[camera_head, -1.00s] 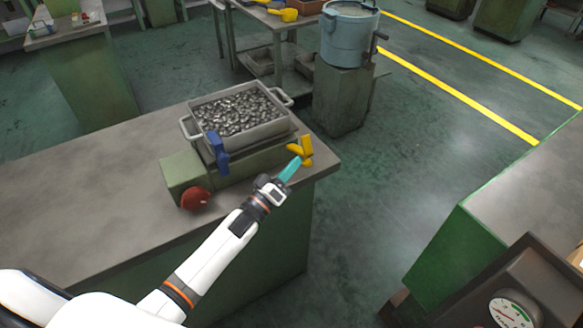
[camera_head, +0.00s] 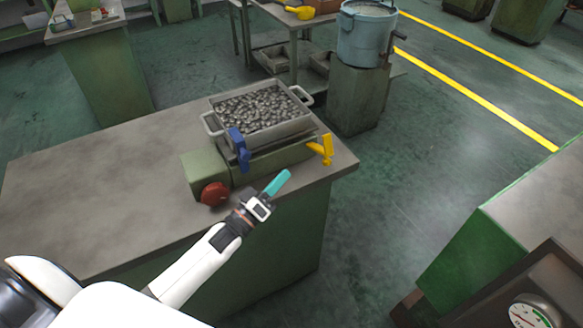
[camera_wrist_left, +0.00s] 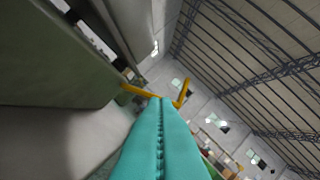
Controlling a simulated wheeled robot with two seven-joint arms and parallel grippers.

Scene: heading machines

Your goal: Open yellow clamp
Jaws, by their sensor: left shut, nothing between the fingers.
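The yellow clamp (camera_head: 326,148) is on the right end of the green base under the metal bin. Its upper part stands upright. It also shows in the left wrist view (camera_wrist_left: 180,94), beyond the fingertips. My left gripper (camera_head: 280,181) has teal fingers, shut and empty, and is below and left of the clamp, apart from it in the head view. The fingers (camera_wrist_left: 160,140) lie pressed together in the wrist view. A blue clamp (camera_head: 239,148) is on the front of the same base, left of the yellow one. My right gripper is not in view.
The metal bin (camera_head: 212,124) full of small metal parts stands on the green base (camera_head: 270,163). A red knob (camera_head: 214,194) sticks out at its front left. The grey worktop (camera_head: 110,190) is clear on the left. A gauge (camera_head: 530,312) is at the lower right.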

